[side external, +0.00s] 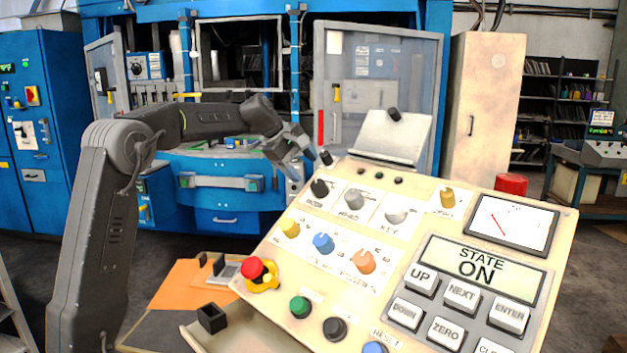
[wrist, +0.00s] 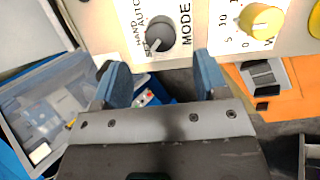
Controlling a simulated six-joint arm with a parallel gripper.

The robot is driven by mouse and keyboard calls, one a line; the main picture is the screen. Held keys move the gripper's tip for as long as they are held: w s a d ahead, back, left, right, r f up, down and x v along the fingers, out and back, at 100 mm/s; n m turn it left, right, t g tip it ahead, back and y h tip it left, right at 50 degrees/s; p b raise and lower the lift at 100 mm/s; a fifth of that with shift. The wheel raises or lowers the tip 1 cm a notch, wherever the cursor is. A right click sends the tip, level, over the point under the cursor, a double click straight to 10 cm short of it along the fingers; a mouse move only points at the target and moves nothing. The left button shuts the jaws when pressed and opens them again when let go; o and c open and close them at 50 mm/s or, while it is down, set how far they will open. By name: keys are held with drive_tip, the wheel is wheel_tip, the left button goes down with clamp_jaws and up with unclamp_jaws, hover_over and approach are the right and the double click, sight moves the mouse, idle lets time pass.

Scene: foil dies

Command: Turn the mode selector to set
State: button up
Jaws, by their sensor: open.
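The mode selector (side external: 320,188) is a dark knob at the upper left of the sloping cream panel. In the wrist view the mode selector (wrist: 160,33) shows as a grey knob beside the words MODE, HAND and AUTO, with another label partly covered. A light mark on the knob faces the label side; I cannot tell exactly which setting it is on. My gripper (side external: 308,165) is above the panel's upper left edge, close to the knob. In the wrist view my gripper (wrist: 160,72) is open and empty, its blue fingers apart, with the knob ahead of the gap.
A grey knob (side external: 354,199) and a key switch (side external: 396,216) sit right of the selector. Below are yellow (side external: 289,228), blue (side external: 324,243) and orange (side external: 363,261) knobs. A red emergency button (side external: 252,268) is at the lower left. The display (side external: 481,262) reads STATE ON.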

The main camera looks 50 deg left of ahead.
drive_tip(key=v, duration=0.6)
idle(0.3)
